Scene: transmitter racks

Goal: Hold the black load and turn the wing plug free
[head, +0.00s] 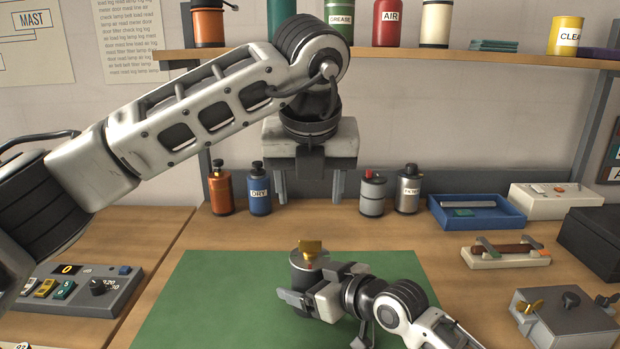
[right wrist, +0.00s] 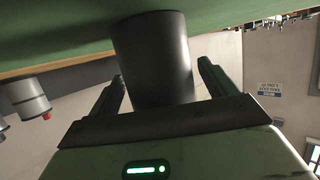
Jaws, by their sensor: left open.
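The black load (head: 300,276) is a dark upright cylinder on the green mat (head: 215,290). A brass wing plug (head: 311,247) stands on its top. My right gripper (head: 312,283) is low at the load's near right side. In the right wrist view the load (right wrist: 155,62) sits between its two spread fingers (right wrist: 162,85), with a gap visible on the right side. The load's lower part is partly hidden by my right gripper in the head view.
Several bottles stand along the wall, including a blue one (head: 259,190). A blue tray (head: 480,214) and a grey box (head: 565,318) with knobs are at right. A control panel (head: 80,290) is at left. A shelf (head: 400,55) runs above. The mat left of the load is clear.

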